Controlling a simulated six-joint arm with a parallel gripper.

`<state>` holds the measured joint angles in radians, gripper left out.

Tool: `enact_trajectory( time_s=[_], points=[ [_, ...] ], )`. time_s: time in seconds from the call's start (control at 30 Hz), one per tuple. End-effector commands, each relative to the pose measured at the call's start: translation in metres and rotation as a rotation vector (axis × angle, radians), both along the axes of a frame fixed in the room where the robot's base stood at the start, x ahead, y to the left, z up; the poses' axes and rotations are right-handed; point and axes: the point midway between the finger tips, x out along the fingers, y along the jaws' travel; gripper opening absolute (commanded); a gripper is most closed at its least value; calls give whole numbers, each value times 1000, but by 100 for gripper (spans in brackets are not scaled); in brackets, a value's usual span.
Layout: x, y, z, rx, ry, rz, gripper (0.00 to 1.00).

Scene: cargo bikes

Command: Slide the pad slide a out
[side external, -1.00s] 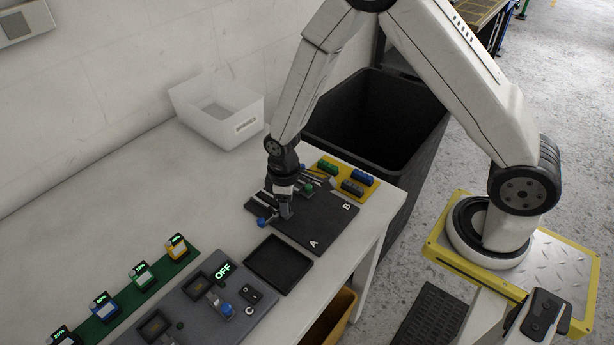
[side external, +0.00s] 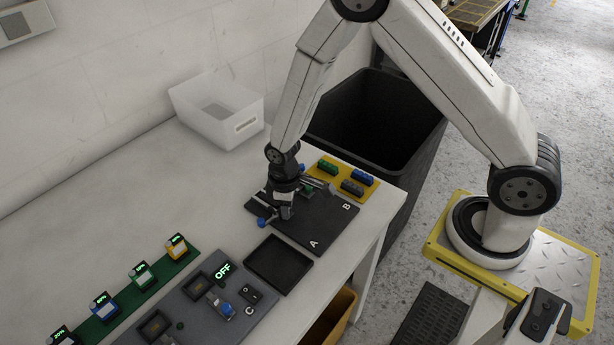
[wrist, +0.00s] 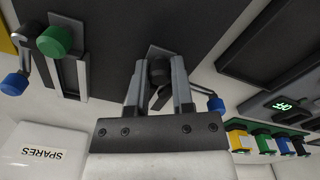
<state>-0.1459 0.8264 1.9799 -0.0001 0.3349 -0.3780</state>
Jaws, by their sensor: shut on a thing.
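The dark board (side external: 328,222) lettered A and B lies on the white table. My gripper (side external: 286,212) is low over its A side. In the wrist view, my gripper (wrist: 158,72) is shut on a dark knob (wrist: 160,73), one finger on each side. The knob stands on a grey slide plate (wrist: 158,52), which appears to be pad slide A; the fingers hide part of it. A blue-knobbed lever (wrist: 215,103) is just right of the fingers. The other station, with a green knob (wrist: 54,41) and a blue knob (wrist: 15,84), is at left.
A black tray (side external: 279,287) and a grey panel reading OFF (side external: 223,270) lie nearer the camera. A yellow rack (side external: 326,160) with green, blue and dark blocks stands beyond the board. A white bin (side external: 245,137) is at the back.

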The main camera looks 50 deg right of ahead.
Motion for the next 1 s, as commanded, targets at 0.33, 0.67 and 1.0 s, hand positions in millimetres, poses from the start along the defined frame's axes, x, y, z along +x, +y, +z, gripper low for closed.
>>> enact_trajectory(
  time_s=[0.33, 0.67, 1.0],
  points=[
    [-12, 0, 0, 0, 1, -1, 0],
    [-26, 0, 0, 0, 2, -1, 0],
    [-40, 0, 0, 0, 2, 0, 0]
  ],
)
